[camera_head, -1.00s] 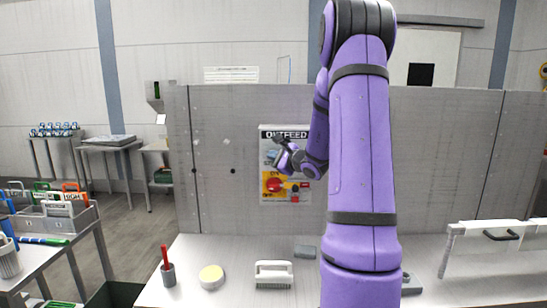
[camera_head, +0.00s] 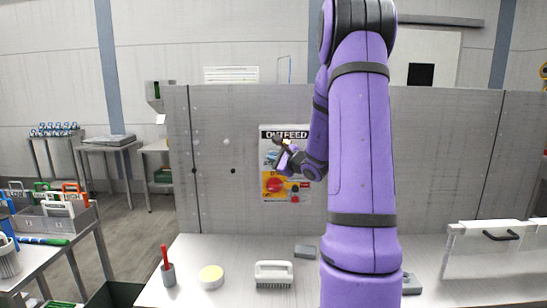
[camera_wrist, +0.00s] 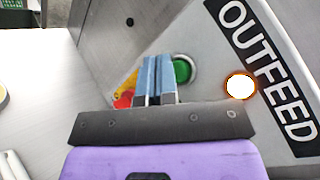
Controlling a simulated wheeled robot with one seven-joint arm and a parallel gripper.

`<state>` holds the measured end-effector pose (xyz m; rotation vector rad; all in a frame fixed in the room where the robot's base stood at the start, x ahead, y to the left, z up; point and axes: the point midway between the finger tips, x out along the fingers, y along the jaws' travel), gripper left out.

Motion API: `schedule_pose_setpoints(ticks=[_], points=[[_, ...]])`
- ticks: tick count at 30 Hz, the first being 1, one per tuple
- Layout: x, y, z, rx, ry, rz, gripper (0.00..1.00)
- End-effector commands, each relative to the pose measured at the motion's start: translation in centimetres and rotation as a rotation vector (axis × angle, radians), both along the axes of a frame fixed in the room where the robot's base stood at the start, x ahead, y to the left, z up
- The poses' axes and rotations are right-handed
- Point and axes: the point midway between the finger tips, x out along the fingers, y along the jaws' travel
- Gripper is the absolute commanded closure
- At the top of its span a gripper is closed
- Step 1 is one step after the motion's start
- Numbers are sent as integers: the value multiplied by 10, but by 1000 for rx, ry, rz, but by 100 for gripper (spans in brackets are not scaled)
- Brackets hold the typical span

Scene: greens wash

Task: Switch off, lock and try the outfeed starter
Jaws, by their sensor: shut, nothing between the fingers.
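The outfeed starter is a grey box (camera_head: 299,134) on the upright panel, lettered OUTFEED. Low on it is a red rotary switch (camera_head: 274,184) on a yellow plate; in the wrist view the red part (camera_wrist: 123,101) is mostly hidden behind my fingers. A green button (camera_wrist: 183,70) shows just beyond the fingertips, and a lamp (camera_wrist: 241,86) glows bright white-orange beside the lettering. My gripper (camera_head: 279,158) is shut and empty in front of the box; its blue-grey fingers (camera_wrist: 158,72) lie side by side in the wrist view. Whether they touch anything, I cannot tell. I cannot make out a padlock.
A side table at left carries a grey tray (camera_head: 45,224) with several colour-handled items.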

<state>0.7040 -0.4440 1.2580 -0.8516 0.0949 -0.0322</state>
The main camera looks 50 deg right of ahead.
Motion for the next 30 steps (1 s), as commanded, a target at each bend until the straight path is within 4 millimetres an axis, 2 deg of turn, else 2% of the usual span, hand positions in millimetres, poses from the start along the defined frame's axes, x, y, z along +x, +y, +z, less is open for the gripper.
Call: schedule_pose_setpoints(ticks=[11, 30], points=[[-2, 2, 0, 0, 0, 0, 100], [-33, 38, 0, 0, 0, 1, 100]])
